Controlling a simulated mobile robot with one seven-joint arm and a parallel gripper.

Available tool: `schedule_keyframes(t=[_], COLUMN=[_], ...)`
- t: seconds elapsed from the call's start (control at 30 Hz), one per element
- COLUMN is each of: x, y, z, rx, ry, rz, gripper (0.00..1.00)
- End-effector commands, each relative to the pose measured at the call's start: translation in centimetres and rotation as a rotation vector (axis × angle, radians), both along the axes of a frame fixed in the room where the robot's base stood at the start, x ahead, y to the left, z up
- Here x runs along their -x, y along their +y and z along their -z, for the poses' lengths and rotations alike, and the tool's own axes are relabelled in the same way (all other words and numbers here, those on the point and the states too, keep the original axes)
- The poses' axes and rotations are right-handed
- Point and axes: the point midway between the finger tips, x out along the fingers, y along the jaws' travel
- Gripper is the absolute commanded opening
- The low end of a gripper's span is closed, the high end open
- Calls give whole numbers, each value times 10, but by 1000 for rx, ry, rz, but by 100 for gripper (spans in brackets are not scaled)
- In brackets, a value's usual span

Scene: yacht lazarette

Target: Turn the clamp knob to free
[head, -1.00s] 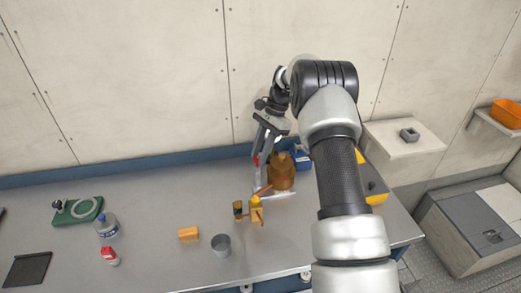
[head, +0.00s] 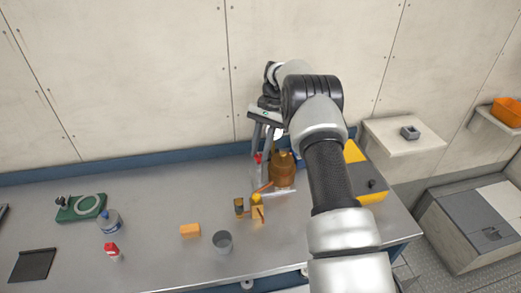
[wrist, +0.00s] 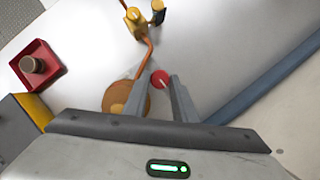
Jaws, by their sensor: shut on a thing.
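A small round red knob (wrist: 160,79) with a pale line on its face sits between my fingertips in the wrist view; I take it as the clamp knob. In the head view the red knob (head: 258,157) shows at the lower end of my gripper (head: 264,152), beside a brown rounded pot (head: 283,174). My gripper (wrist: 165,84) is shut on the knob. The knob's mount is mostly hidden by the fingers and pot. A yellow fitting (head: 257,207) with an orange lever stands in front of the pot.
An orange block (head: 190,231) and a grey cup (head: 222,242) stand on the bench front. A yellow and grey case (head: 368,188) is at the right, partly behind my arm. The back wall is close behind my gripper.

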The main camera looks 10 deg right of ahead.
Motion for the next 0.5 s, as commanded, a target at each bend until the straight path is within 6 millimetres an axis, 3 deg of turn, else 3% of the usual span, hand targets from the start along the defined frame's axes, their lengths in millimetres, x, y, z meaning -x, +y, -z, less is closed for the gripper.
schedule_keyframes(t=[0.17,0.2,0.27,0.5], x=[0,0,0,0], y=[-1,-1,-1,0], z=[-1,-1,-1,0], rx=[2,1,1,0], ry=[-2,-1,-1,-1], rz=[0,0,0,1], gripper=[2,31,41,43])
